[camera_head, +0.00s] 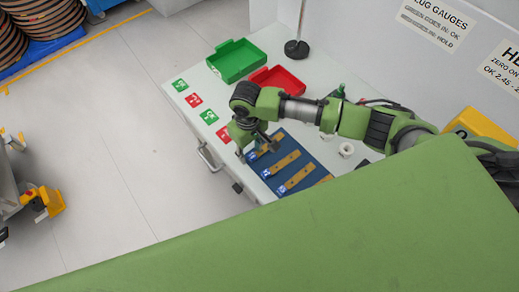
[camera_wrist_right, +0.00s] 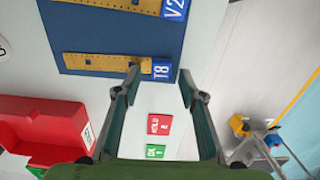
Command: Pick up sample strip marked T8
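The sample strip marked T8 (camera_wrist_right: 95,63) is a flat ochre strip with a blue end tag (camera_wrist_right: 161,70) reading T8, lying on a blue mat (camera_wrist_right: 118,38). A second ochre strip (camera_wrist_right: 105,4) with a V2 tag lies parallel above it in the right wrist view. My right gripper (camera_wrist_right: 160,84) is open and empty. Its fingertips appear either side of the T8 tag, the left one overlapping the strip's end in the picture; contact cannot be told. In the head view my right gripper (camera_head: 254,147) partly hides the strip at the mat's tray end. My left gripper is not in view.
A green tray (camera_head: 236,60) and a red tray (camera_head: 277,80) stand on the white table (camera_head: 222,98). Several green and red labels (camera_head: 209,117) line its left edge. White rings (camera_head: 346,149) lie right of the mat. Floor (camera_head: 120,140) lies beyond the edge.

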